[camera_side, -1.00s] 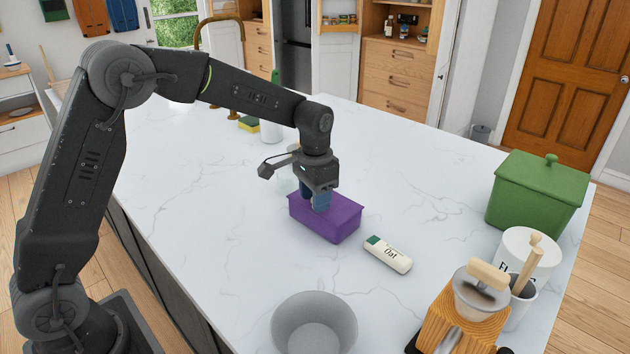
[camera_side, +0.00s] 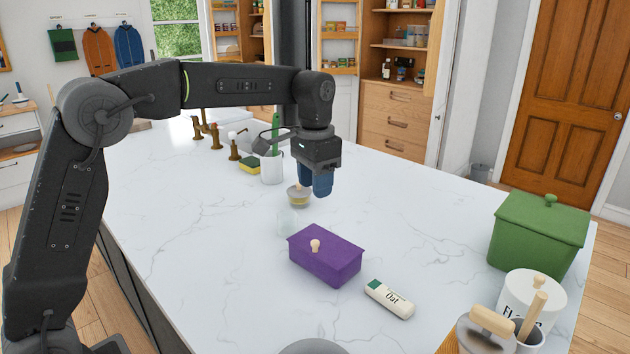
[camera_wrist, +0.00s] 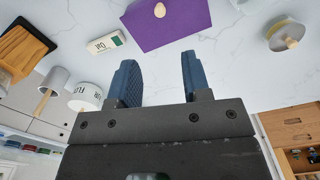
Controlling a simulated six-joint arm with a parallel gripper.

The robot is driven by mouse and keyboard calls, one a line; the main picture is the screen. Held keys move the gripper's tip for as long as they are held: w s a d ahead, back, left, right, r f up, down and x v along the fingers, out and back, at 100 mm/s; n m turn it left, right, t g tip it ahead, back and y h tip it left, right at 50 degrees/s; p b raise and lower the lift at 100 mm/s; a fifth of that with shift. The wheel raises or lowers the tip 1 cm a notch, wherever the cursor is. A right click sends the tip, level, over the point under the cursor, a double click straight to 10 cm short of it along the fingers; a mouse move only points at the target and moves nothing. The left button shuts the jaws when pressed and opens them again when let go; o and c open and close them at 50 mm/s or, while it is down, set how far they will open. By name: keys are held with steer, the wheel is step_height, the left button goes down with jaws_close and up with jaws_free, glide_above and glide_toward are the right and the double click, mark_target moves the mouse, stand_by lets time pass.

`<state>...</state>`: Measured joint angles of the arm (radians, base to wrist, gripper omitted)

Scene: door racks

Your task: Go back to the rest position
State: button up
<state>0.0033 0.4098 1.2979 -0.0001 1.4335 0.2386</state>
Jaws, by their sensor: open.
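My gripper (camera_side: 316,183) hangs over the counter with its blue fingers pointing down. In the wrist view the two fingers (camera_wrist: 158,80) stand apart with nothing between them. The purple box (camera_side: 325,257) with a small round knob on its lid sits on the counter below and in front of my gripper. It also shows in the wrist view (camera_wrist: 172,25), beyond the fingertips and apart from them.
An oat packet (camera_side: 389,298) lies right of the purple box. A small lidded dish (camera_side: 298,196) and a utensil cup (camera_side: 271,168) stand behind. A green bin (camera_side: 538,236) and a flour canister (camera_side: 531,300) stand at the right. The counter's middle right is clear.

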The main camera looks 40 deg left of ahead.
steer(key=s+r+n+t, duration=0.1)
steer(key=s+t, duration=0.1)
steer(key=s, duration=0.8)
steer(key=s+r+n+t, duration=0.1)
steer(key=s+r+t, duration=0.1)
steer(key=s, duration=0.7)
steer(key=s+f+t, duration=0.1)
steer(key=s+f, duration=0.4)
steer(key=s, duration=0.3)
steer(key=shift+n+t, duration=0.3)
steer(key=shift+n, duration=0.1)
steer(key=shift+f, duration=0.1)
